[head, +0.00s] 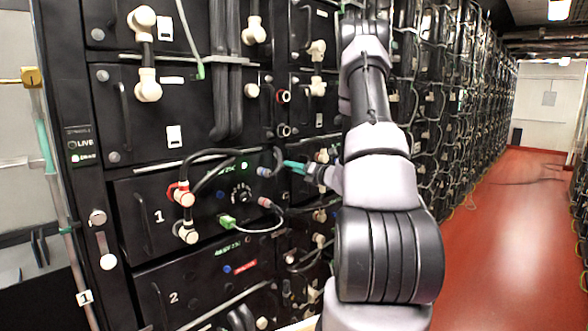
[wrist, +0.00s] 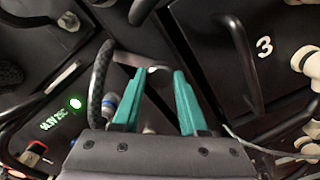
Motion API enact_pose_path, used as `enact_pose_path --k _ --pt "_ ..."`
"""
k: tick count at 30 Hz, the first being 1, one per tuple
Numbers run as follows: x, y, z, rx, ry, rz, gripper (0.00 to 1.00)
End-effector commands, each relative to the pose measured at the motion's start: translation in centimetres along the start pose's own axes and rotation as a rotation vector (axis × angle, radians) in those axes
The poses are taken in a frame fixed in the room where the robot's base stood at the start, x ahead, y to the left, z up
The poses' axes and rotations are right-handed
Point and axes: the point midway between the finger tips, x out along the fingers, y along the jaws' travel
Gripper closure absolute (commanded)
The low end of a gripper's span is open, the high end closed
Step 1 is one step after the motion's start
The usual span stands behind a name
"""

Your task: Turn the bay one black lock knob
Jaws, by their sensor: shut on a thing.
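Bay one (head: 134,190) is the black module marked 1 in the head view, with a lit green display. My gripper (head: 287,164) has teal fingers and reaches to the right edge of this bay. In the wrist view, the fingers (wrist: 157,76) close around a small dark piece with a pale end, which looks like the black lock knob (wrist: 157,68). The fingers hide most of it, and its turn angle is unclear. A blue-collared plug (wrist: 112,101) with a black braided cable is just left of the fingers; it also shows in the head view (head: 264,171).
A dial (head: 241,193) and a green plug (head: 228,222) on a looped cable are on the bay's face. A red-collared terminal (head: 183,196) is to the left. Bay two (head: 205,284) is below. In the wrist view, a bay marked 3 (wrist: 264,46) is at right.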

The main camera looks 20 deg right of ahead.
Motion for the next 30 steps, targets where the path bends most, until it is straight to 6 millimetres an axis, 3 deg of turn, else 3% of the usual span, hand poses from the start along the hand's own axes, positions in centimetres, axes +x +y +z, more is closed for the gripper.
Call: enact_pose_path --k 15,30 --pt "-0.11 -0.16 -0.04 0.464 0.0 -0.003 1.0" --pt "-0.13 -0.21 -0.06 0.688 -0.001 -0.004 1.0"
